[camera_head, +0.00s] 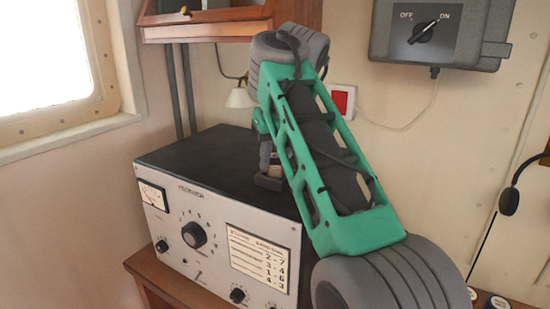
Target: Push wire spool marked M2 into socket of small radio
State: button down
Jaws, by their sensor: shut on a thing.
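The radio (220,215) is a grey-fronted box with a black top, dials, a meter and a printed number card, standing at the lower left. My gripper (267,172) is low over the rear right part of the radio's top, partly hidden behind my green arm. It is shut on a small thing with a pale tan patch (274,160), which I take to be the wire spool. Its M2 mark does not show. A dark block shape shows right under the gripper at the radio's top. I cannot tell whether it is the socket or a fingertip, or whether the spool is seated.
The radio stands on a wooden bench (170,285). A wooden shelf (205,22) hangs above it. A grey OFF/ON switch box (440,35) and a red button (341,100) are on the wall. Small pale-topped round items (497,302) stand at the lower right.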

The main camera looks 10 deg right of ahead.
jog(key=c, duration=0.9)
grip_release()
jog(key=shift+c, duration=0.2)
jog(key=p+v, duration=0.5)
jog(key=v, duration=0.2)
jog(key=shift+r+p, duration=0.35)
jog(key=shift+r, duration=0.05)
jog(key=shift+s, duration=0.2)
